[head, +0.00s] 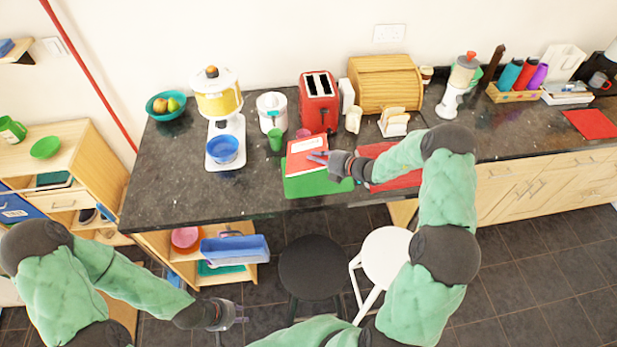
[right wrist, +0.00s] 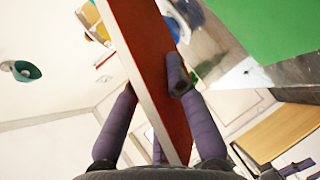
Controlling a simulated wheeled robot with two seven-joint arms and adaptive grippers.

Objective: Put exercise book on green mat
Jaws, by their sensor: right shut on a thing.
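The red exercise book (head: 303,160), with a pale label on its cover, shows over the back left part of the green mat (head: 305,189). My right gripper (head: 319,157) is shut on its right edge. In the right wrist view the book (right wrist: 153,60) stands edge-on between my purple fingers (right wrist: 155,95), with the green mat (right wrist: 280,28) at the upper right. The book appears held above the mat; whether an edge touches is unclear. My left gripper (head: 240,319) is empty, low in front of the counter, and its finger gap is unclear.
A red toaster (head: 319,101), a wooden bread box (head: 385,84) and a toast rack (head: 394,122) stand behind the mat. A red mat (head: 400,180) lies to its right. The counter's front left is clear.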

